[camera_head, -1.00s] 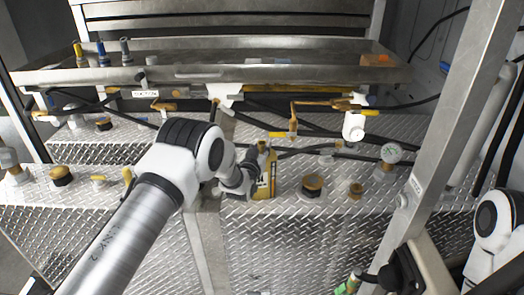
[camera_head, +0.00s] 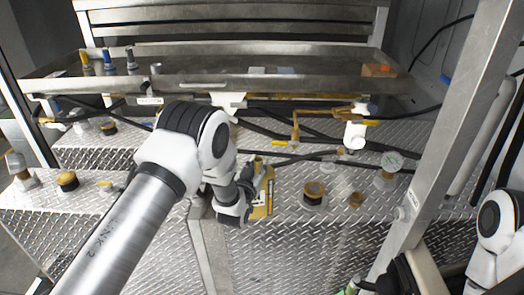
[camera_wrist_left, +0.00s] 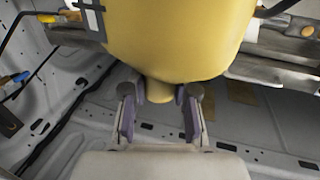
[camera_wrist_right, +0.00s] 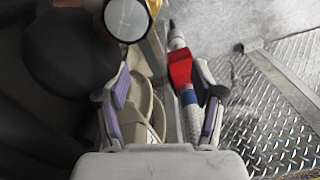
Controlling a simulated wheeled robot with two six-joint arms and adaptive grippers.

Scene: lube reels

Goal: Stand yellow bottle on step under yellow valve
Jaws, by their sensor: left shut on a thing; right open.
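The yellow bottle (camera_head: 263,196) is in my left gripper (camera_head: 244,198), near the front edge of the diamond-plate step (camera_head: 285,182). It looks slightly tilted in the head view. In the left wrist view the bottle (camera_wrist_left: 170,40) fills the top, with its narrow end between the fingers of the left gripper (camera_wrist_left: 160,108). I cannot tell whether its base touches anything. A brass valve with a yellow handle (camera_head: 280,142) hangs above and behind the bottle. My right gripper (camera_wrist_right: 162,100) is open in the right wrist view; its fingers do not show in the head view.
Brown-capped fittings (camera_head: 314,193) stand on the step right of the bottle. Black hoses run behind it. A slanted metal post (camera_head: 440,140) stands at right.

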